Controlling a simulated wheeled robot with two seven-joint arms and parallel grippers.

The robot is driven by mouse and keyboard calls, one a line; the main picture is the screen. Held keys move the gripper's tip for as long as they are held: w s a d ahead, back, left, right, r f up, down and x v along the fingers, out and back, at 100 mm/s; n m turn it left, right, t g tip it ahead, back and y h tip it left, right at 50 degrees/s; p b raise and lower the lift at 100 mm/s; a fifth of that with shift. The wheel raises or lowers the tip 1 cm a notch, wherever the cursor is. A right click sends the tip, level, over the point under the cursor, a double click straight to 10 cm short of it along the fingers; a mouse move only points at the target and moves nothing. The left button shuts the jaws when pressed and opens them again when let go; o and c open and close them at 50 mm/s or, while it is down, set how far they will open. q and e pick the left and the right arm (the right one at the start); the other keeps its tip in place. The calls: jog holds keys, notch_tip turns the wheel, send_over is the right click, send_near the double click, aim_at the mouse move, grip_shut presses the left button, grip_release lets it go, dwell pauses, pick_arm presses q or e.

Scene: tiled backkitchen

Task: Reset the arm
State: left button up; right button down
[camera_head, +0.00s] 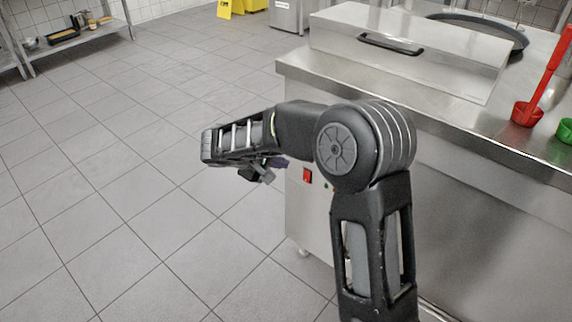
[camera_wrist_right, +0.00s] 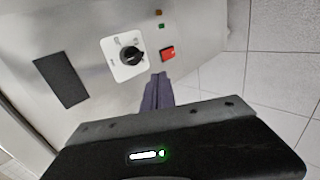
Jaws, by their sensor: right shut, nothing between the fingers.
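My right arm reaches in from the lower right of the head view, bends at a large round joint, and extends left in front of the steel counter unit. My right gripper (camera_head: 278,162) is partly hidden behind the forearm and wrist, close to the counter's front left corner. In the right wrist view the gripper (camera_wrist_right: 158,80) shows as narrow dark purple fingers pressed together, empty, pointing toward the counter's steel front panel. My left gripper is in neither view.
The steel counter (camera_head: 460,190) fills the right, with a lidded box (camera_head: 400,50), a pan (camera_head: 500,32), a red ladle (camera_head: 524,112) and a green one (camera_head: 566,131). Its panel has a dial (camera_wrist_right: 130,54) and red switch (camera_wrist_right: 168,54). Tiled floor (camera_head: 110,200) at left is clear.

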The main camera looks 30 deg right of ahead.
jog(key=shift+a+r, duration=0.1)
dwell(0.5)
jog(key=s+a+f+y, duration=0.2)
jog(key=a+f+y, duration=0.2)
jog(key=a+f, duration=0.4)
jog(key=s+a+f+n+y, duration=0.1)
jog(key=s+a+f+y, duration=0.25)
jog(key=a+f, duration=0.4)
jog(key=s+a+f+y, duration=0.2)
jog(key=a+f+y, duration=0.3)
jog(key=a, duration=0.6)
jog(key=s+a+f+m+g, duration=0.1)
jog(key=s+a+f+m, duration=0.15)
jog(key=s+f, duration=0.65)
jog(key=s+a+f+m+g, duration=0.1)
jog(key=s+f+m, duration=0.35)
jog(key=s, duration=0.75)
notch_tip(320, 180, up, 22)
jog(key=p, duration=2.1)
jog(key=shift+w+r+n+y+p, duration=0.15)
jog(key=shift+w+n+y+p, duration=0.2)
jog(key=shift+n+y+p, duration=0.1)
